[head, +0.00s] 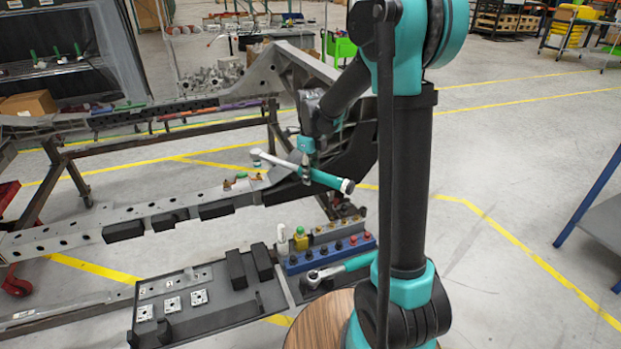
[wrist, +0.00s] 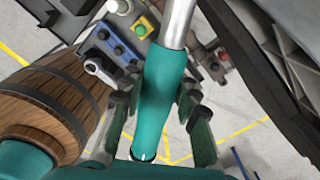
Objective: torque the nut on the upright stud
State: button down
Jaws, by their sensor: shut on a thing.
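My gripper (head: 308,168) is shut on the teal handle of a torque wrench (head: 328,179), held in the air beside the chassis rail. Its silver shaft points left, and its head (head: 256,155) is above the rail, apart from it. In the wrist view my gripper (wrist: 158,108) has its fingers on both sides of the wrench handle (wrist: 158,85); the shaft runs up out of the picture, so the head is hidden there. Small brass-coloured fittings (head: 228,184) stand on the rail (head: 170,206) below the wrench head. Which is the stud with the nut is too small to tell.
A second teal-handled wrench (head: 345,267) lies by a blue socket holder (head: 330,255). A dark tray (head: 225,311) with square plates is in front of the rail. A wooden round top (head: 310,325) is by my base; its barrel side (wrist: 50,98) shows in the wrist view. The dark chassis arch (head: 358,145) rises behind my gripper.

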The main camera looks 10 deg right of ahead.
jog(key=shift+r, duration=1.2)
